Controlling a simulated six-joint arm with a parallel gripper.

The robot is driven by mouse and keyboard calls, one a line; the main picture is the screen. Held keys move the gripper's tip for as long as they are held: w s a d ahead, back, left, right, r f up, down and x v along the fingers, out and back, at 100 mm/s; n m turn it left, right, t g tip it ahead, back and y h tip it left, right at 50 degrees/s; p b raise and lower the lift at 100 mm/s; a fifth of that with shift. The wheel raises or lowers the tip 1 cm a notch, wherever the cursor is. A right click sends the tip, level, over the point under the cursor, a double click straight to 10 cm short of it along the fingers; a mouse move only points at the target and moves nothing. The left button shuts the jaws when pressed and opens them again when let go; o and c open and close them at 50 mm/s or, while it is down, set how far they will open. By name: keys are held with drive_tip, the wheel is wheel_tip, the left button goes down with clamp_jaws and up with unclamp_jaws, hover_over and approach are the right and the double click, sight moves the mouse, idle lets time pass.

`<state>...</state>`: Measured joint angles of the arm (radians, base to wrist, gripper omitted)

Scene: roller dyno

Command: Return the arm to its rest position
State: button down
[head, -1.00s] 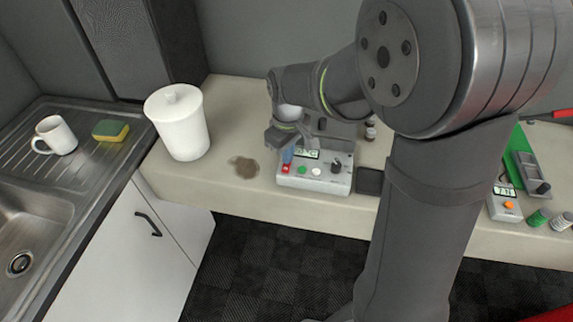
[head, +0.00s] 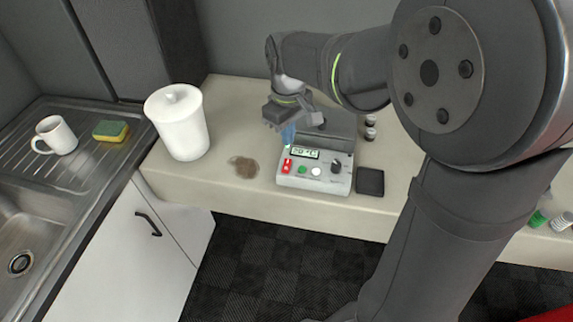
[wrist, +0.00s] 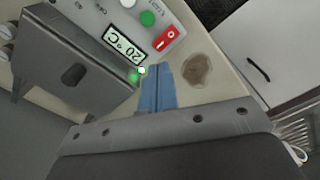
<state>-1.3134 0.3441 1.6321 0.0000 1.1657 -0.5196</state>
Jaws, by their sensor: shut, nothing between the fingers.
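My gripper (head: 288,136) is above the back left part of the control box on the bench, with its blue fingers pointing down. In the wrist view the blue fingers (wrist: 157,88) are together with nothing between them. The control box (head: 316,184) is light grey, with a red switch, a green button, a white button, a dark knob and a display reading 20 °C. In the wrist view the display (wrist: 125,45) and red switch (wrist: 166,39) lie just beyond the fingertips. I cannot tell whether the fingertips touch the box.
A white lidded bin (head: 182,130) and a brown stain (head: 244,167) are left of the box. A black pad (head: 370,182) lies to its right, small jars (head: 370,126) behind. A mug (head: 56,135) and sponge (head: 111,131) sit by the sink. My arm hides much of the right bench.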

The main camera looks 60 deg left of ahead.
wheel_tip(320, 180, down, 7)
idle(0.8)
drive_tip(key=shift+r, duration=4.35)
wheel_tip(320, 180, up, 13)
drive_tip(key=n, duration=0.6)
hover_over(288, 162)
drive_tip(key=shift+s+d+f, duration=0.3)
drive_tip(key=shift+s+f, duration=0.15)
drive_tip(key=shift+f, duration=0.1)
drive_tip(key=c, duration=2.2)
unclamp_jaws()
